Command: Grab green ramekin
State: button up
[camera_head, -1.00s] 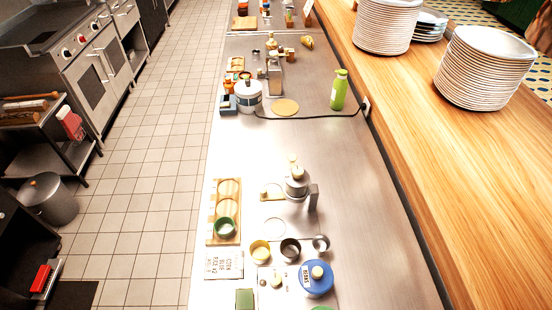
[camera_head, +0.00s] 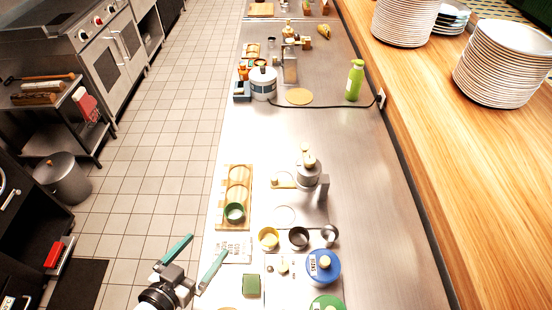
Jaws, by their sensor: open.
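The green ramekin (camera_head: 235,212) sits in the nearest round recess of a wooden board (camera_head: 229,190) on the left side of the steel counter. The board's other round recesses look empty. My gripper (camera_head: 202,252) is at the bottom left, its two teal-tipped fingers spread wide apart with nothing between them. It is nearer the camera than the ramekin and a little to its left, apart from it. Its left finger shows over the floor, and its right finger shows over the counter's left edge.
A yellow cup (camera_head: 268,238), a dark cup (camera_head: 298,237) and a small metal cup (camera_head: 330,235) stand right of the ramekin. A blue-lidded jar (camera_head: 323,266) stands nearer. A metal grinder-like device (camera_head: 309,173) stands behind them. The counter's middle (camera_head: 300,130) is clear.

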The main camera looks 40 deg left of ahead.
aim_at(239, 206)
jog(key=x, duration=1.5)
jog(key=shift+w+a, duration=0.15)
jog(key=shift+w, duration=0.05)
jog(key=c, duration=1.5)
